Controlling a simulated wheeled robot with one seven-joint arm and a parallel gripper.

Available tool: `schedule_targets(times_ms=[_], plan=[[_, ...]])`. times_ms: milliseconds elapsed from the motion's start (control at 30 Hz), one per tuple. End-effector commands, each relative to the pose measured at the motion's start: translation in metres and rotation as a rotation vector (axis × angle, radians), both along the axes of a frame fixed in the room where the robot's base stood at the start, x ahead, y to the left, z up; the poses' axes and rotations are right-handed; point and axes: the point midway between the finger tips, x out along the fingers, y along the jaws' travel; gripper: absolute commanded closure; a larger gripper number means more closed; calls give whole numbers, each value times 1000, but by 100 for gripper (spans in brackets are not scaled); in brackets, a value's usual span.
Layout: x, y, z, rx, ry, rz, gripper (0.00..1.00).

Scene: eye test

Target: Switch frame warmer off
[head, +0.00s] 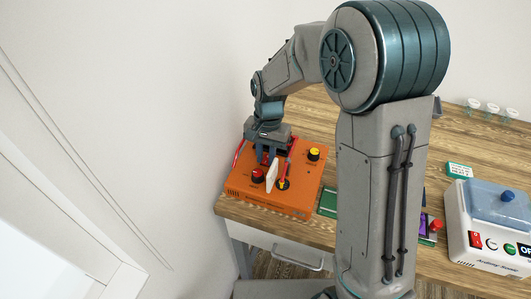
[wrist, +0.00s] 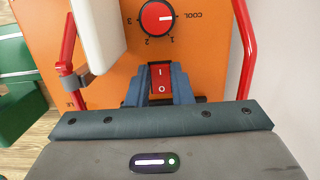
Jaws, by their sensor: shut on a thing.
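The orange frame warmer (head: 250,195) sits at the table's left end, beside the wall; its panel fills much of the wrist view (wrist: 110,75). My gripper (head: 268,156) points down over its back part. In the wrist view, my fingers (wrist: 160,82) are shut on the sides of a red rocker switch (wrist: 160,77) marked I and O. Which end is pressed in I cannot tell. A red knob (wrist: 157,18) above it has its white line pointing right, towards COOL. A white slab (wrist: 97,30) stands left of the fingers. In the head view my gripper hides the switch.
Red bars (wrist: 246,45) rise on both sides of the warmer. A white machine with a blue lid (head: 490,235) stands far right. The wall is close on the left.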

Motion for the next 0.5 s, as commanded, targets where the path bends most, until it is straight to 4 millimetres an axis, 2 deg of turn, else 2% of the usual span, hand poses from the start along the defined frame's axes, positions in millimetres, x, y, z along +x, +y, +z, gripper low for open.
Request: schedule_targets(times_ms=[67, 100, 133, 167, 500], plan=[[0, 0, 0, 0, -2, 0, 100], [0, 0, 0, 0, -2, 0, 69], [0, 0, 0, 0, -2, 0, 61], [0, 0, 0, 0, -2, 0, 58], [1, 0, 4, 0, -3, 0, 58]])
